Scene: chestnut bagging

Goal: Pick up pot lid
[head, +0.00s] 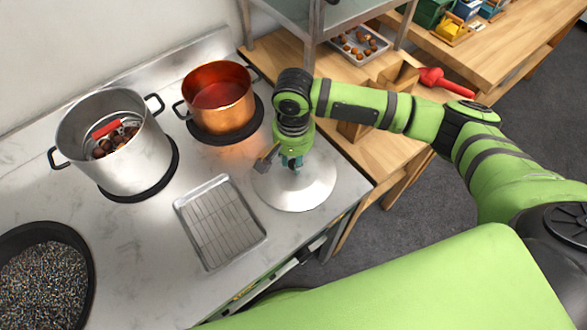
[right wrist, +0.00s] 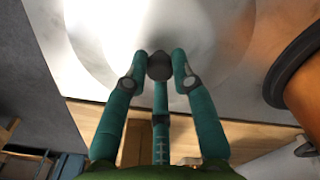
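The pot lid (head: 305,195) is a round, pale metal disc lying at the right end of the counter, in front of the copper pot. Its dark knob (right wrist: 160,66) shows in the right wrist view, with the lid's shiny surface around it. My right gripper (head: 292,163) points down over the middle of the lid. In the right wrist view its three teal fingers (right wrist: 160,62) close in around the knob and appear to touch it. In the head view the arm and hand hide the knob. The lid appears to rest on the counter. My left gripper is not in view.
A copper pot (head: 219,100) stands on a burner behind the lid. A steel pot (head: 140,165) holding chestnuts and a red-handled tool stands left. A tray with a wire rack (head: 218,222) lies close left of the lid. A dark pan (head: 82,255) is at lower left.

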